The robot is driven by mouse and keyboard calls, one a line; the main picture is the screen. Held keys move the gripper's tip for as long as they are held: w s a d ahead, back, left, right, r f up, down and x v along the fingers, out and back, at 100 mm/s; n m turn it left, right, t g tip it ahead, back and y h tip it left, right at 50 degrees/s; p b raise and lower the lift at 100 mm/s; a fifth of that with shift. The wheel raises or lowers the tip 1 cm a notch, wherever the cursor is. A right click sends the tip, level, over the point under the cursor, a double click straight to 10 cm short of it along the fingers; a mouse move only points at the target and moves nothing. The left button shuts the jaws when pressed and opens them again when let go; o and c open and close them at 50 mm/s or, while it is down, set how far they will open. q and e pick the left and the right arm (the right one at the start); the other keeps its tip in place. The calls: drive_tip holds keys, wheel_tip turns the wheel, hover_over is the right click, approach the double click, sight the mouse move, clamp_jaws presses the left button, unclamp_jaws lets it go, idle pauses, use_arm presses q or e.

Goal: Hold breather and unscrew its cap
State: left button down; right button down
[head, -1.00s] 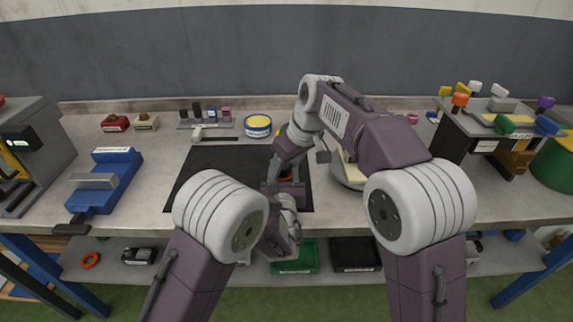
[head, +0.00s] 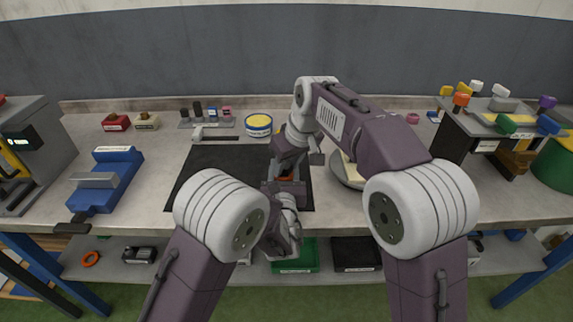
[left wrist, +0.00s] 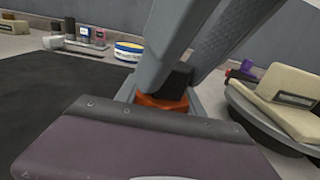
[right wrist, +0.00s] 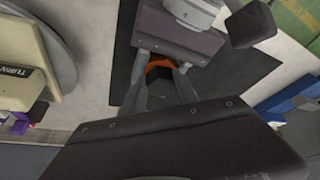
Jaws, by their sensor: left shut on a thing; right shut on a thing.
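The breather shows as a small orange body (left wrist: 160,102) with a dark cap (left wrist: 178,80) on top. In the head view only a little of the orange body (head: 287,179) shows between the grippers, above the black mat. My left gripper (head: 285,187) is shut on the orange body from the near side. My right gripper (head: 287,173) comes from above and is shut on the dark cap. In the right wrist view the orange body (right wrist: 160,63) shows just beyond my right fingertips. The fingers hide most of the breather, and I cannot tell whether the cap is loose.
The black mat (head: 215,170) lies under the grippers. A round turntable (head: 345,172) with cream blocks is close on the right. A blue vise (head: 105,180) stands left, a blue-yellow tin (head: 258,125) behind. A raised rack (head: 500,125) with coloured knobs stands far right.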

drive_tip(key=n, duration=0.1)
drive_tip(key=n+g+y, duration=0.1)
drive_tip(key=n, duration=0.3)
drive_tip(key=shift+w+d, duration=0.3)
drive_tip(key=shift+w+n+g+y, duration=0.1)
drive_tip(key=shift+n+g+y, duration=0.2)
drive_tip(key=shift+n, duration=0.4)
drive_tip(key=shift+r, duration=1.3)
drive_tip(key=shift+r, duration=0.2)
use_arm(q)
drive_tip(key=c, duration=0.7)
unclamp_jaws()
drive_tip(key=shift+o, duration=0.2)
drive_tip(key=shift+s, duration=0.1)
